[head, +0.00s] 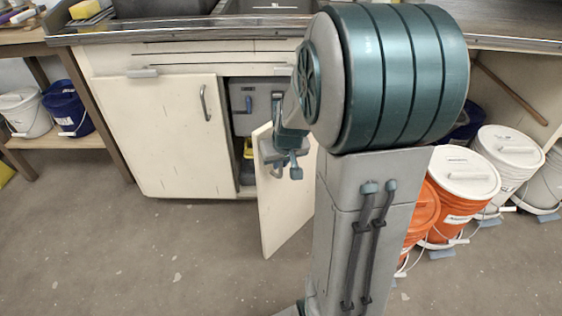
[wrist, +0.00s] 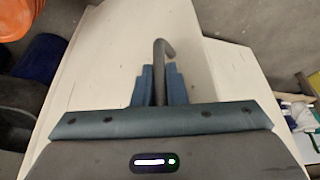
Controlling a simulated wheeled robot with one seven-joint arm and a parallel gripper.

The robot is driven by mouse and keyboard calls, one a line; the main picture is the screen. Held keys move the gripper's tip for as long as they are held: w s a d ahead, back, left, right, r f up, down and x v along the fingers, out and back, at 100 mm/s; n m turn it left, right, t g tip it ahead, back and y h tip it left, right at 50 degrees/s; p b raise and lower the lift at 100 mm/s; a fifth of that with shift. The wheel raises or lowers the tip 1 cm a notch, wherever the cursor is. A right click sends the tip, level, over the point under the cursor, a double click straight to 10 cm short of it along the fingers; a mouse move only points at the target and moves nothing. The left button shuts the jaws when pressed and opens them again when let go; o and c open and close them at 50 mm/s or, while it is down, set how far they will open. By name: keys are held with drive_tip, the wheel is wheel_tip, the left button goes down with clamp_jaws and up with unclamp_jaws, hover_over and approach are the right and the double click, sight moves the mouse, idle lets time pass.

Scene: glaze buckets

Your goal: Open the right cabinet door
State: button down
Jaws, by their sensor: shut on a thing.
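The right cabinet door (head: 270,205) is cream-coloured and stands partly open, swung out from the cabinet front. Its inner edge is away from the frame, and a dark gap shows the inside. My gripper (head: 284,165) is at the upper part of this door, partly hidden by my arm. In the wrist view my gripper (wrist: 160,78) has its two blue-grey fingers shut on the door's grey bar handle (wrist: 161,50). The handle's bent end sticks out past the fingertips. The door face (wrist: 120,50) fills much of that view.
The left cabinet door (head: 165,135) is shut. Inside the cabinet are a grey panel (head: 262,105) and something yellow (head: 248,148). Orange and white buckets (head: 464,175) stand at the right. The floor (head: 170,255) in front is clear.

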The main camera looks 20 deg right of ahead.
drive_tip(key=c, duration=1.5)
unclamp_jaws()
drive_tip(key=shift+a, duration=0.1)
drive_tip(key=p+v, duration=0.4)
drive_tip(key=v, duration=1)
drive_tip(key=shift+f, duration=0.1)
